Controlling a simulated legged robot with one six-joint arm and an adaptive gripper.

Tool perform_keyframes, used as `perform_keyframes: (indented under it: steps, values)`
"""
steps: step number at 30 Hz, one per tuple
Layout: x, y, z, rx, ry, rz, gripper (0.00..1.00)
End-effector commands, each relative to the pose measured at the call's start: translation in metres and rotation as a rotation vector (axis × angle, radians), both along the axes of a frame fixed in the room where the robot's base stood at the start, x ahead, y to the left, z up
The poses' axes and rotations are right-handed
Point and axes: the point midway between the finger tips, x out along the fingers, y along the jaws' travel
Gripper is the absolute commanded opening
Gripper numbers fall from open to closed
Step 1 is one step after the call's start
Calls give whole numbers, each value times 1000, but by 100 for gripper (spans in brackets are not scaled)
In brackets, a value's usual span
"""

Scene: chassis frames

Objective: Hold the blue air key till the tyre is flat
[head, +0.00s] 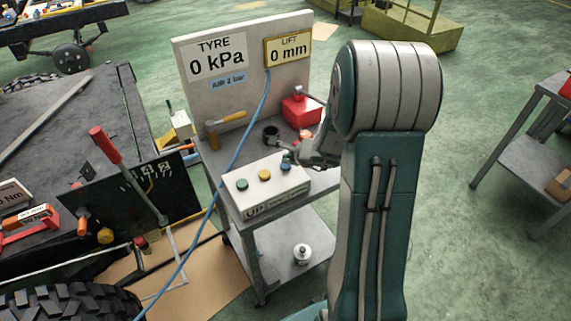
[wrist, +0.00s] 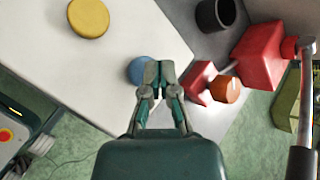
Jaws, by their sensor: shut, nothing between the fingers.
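The white control box (head: 265,190) stands on a grey cart and carries a green, a yellow and a blue key. The blue air key (head: 286,169) is at its right end; it also shows in the wrist view (wrist: 138,70), partly hidden by my fingers. My gripper (wrist: 158,70) is shut and empty, its fingertips over the right side of the blue key. I cannot tell whether they touch or press it. The board's tyre sign (head: 217,55) reads 0 kPa. A black tyre (head: 70,305) shows at the lower left, cut by the frame edge.
The lift sign (head: 288,48) reads 0 mm; a blue label reads AIR 2 bar. A red box (head: 301,111), a dark cup (head: 271,134) and a yellow-handled hammer (head: 226,122) lie behind the control box. A blue hose (head: 240,145) crosses in front of the board.

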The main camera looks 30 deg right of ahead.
Motion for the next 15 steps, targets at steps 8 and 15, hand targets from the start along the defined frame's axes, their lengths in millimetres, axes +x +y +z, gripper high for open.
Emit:
perform_keyframes:
  steps: [8,15]
  values:
    - [0,0,5,-1,0,-1,0]
    - [1,0,14,-2,-3,0,0]
